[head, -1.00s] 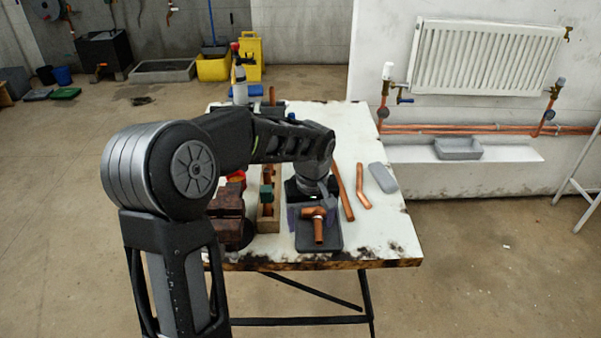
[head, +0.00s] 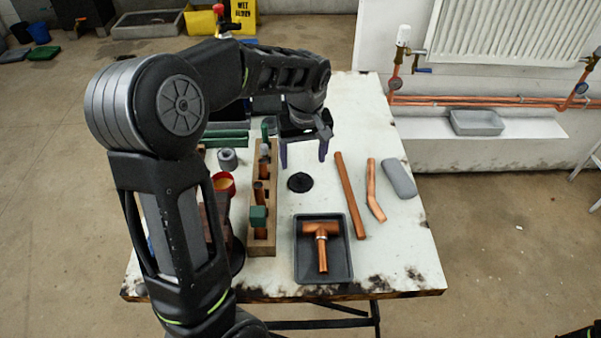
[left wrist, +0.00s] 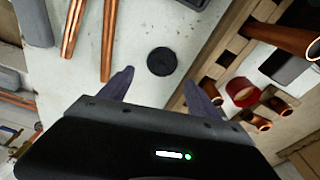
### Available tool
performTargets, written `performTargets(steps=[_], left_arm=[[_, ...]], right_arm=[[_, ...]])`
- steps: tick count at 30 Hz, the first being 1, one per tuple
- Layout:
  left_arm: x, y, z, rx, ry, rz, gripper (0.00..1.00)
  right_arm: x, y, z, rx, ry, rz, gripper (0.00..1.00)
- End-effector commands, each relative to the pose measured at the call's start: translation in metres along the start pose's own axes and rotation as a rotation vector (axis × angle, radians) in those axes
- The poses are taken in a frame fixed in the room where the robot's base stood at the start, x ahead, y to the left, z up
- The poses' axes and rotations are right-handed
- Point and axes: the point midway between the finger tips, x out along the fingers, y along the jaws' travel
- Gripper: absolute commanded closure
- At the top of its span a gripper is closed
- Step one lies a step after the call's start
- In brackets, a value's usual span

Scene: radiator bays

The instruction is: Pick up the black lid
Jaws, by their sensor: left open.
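The black lid (head: 300,182) is a small round black disc lying flat on the white table, between the wooden rack and the long copper pipe. In the left wrist view the lid (left wrist: 161,61) lies beyond the fingertips, between their lines. My left gripper (head: 303,166) is open and empty, its two purple fingers pointing down above and just behind the lid. The gripper also shows in the left wrist view (left wrist: 160,80), with its fingers apart. My right gripper is not in view.
A dark tray (head: 345,270) holds a copper tee (head: 321,230). A wooden rack (head: 262,243) with fittings stands left of the lid. A copper pipe (head: 349,194), a bent pipe (head: 373,190) and a grey block (head: 399,178) lie to the right. A red-rimmed cup (head: 223,183) is at left.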

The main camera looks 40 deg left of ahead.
Motion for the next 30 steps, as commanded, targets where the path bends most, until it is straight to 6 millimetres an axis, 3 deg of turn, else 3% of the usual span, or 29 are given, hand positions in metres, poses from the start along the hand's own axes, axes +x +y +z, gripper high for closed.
performTargets(steps=[5, 13, 23, 30], left_arm=[[0.002, 0.0, 0.0, 0.0, -0.001, -0.001, 0.28], [0.025, -0.001, 0.0, 0.0, -0.001, -0.001, 0.28], [0.028, -0.001, 0.0, 0.0, -0.001, -0.001, 0.28], [0.056, -0.005, -0.001, 0.0, -0.003, -0.004, 0.28]], right_arm=[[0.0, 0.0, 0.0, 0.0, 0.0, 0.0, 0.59], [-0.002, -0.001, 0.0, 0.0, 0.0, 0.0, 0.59], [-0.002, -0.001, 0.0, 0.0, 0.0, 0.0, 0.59], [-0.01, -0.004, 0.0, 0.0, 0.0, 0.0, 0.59]])
